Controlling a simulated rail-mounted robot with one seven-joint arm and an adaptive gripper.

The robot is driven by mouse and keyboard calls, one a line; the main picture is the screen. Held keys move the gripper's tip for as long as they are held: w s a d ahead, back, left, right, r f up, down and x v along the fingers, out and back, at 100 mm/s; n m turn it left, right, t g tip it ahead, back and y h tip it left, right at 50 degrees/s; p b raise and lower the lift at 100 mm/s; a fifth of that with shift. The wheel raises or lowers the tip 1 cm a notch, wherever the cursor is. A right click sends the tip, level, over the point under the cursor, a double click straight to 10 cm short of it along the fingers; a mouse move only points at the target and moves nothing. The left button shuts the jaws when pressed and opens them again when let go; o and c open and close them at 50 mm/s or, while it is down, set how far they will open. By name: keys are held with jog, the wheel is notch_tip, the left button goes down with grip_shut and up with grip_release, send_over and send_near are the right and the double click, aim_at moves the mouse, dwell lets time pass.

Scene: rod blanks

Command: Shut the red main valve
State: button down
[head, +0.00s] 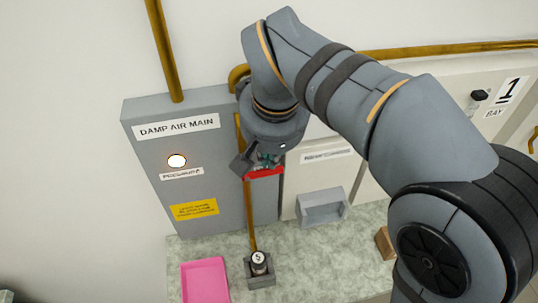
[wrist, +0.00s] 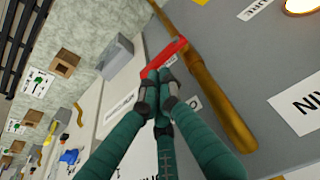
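The red valve handle (head: 265,172) is on the thin brown vertical pipe (head: 250,215) in front of the grey "DAMP AIR MAIN" cabinet (head: 150,150). It points out to the right, roughly crosswise to the pipe. In the wrist view the red handle (wrist: 170,55) reaches from the pipe (wrist: 205,85) to just beyond my fingertips. My gripper (wrist: 158,88) has its teal fingers drawn together, tips at or touching the handle. I see no clear sign of the handle held between them. In the head view my gripper (head: 262,160) is partly hidden by my wrist.
A lit round lamp (head: 177,161) and a yellow label (head: 194,209) are on the cabinet.

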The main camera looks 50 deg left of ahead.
jog(key=shift+w+d+f+b, duration=0.1)
jog(key=shift+f+b, duration=0.6)
jog(key=shift+r, duration=0.1)
jog(key=shift+r, duration=0.15)
jog(key=shift+r+p, duration=1.1)
jog(key=shift+p, duration=0.2)
notch_tip(320, 180, up, 4)
jog(key=p, duration=0.4)
jog(key=shift+w+r, duration=0.1)
jog(key=v, duration=0.9)
jog(key=shift+d, duration=0.25)
jog(key=shift+w+f, duration=0.15)
jog(key=shift+f, duration=0.15)
